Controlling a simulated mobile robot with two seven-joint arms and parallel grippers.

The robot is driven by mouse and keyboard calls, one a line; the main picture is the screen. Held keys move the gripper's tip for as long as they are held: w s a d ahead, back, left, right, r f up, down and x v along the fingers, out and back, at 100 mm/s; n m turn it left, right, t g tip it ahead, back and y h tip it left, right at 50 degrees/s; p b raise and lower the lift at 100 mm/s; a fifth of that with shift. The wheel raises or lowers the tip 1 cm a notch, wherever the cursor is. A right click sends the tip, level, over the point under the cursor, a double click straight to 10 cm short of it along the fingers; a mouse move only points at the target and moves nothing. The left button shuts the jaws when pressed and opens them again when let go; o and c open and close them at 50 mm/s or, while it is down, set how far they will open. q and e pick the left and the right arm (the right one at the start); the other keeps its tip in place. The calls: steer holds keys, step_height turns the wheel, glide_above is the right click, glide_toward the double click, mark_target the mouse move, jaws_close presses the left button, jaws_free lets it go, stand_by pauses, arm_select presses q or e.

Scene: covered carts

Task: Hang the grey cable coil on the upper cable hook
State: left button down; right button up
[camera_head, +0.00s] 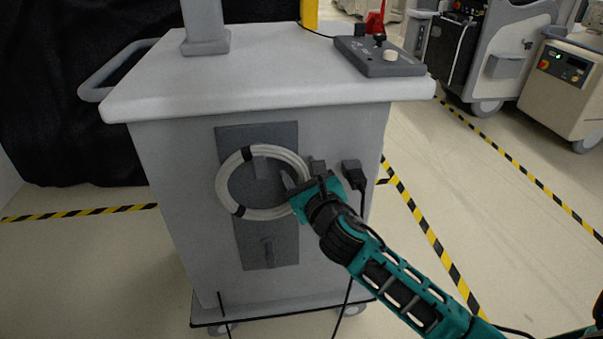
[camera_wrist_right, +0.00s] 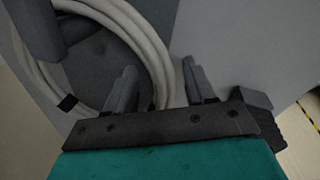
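The grey cable coil (camera_head: 230,202), a pale ring with black ties, lies upright against the dark plate (camera_head: 285,235) on the cart's front. The upper cable hook (camera_head: 262,167) sticks out inside the ring, just under its top, and the coil appears to hang on it. The lower hook (camera_head: 268,250) is bare. My right gripper (camera_head: 303,178) is at the coil's right side. In the right wrist view the fingers (camera_wrist_right: 160,85) stand apart on either side of the coil's strands (camera_wrist_right: 150,45), with a gap visible. My left gripper is out of view.
The cart (camera_head: 170,165) has a pale top with a control box (camera_head: 378,57) and a side handle (camera_head: 100,80). A black plug (camera_head: 352,172) with a cable sits right of my gripper. Other machines stand at the back right. Striped tape marks the open floor.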

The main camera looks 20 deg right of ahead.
steer(key=shift+o, duration=0.4)
steer(key=shift+f, duration=0.15)
steer(key=shift+s, duration=0.1)
steer(key=shift+s, duration=0.25)
arm_select(q)
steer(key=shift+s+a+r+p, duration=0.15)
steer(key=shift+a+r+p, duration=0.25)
steer(key=shift+p, duration=0.7)
arm_select(e)
steer(key=s+a+r, duration=0.1)
steer(key=s, duration=1.1)
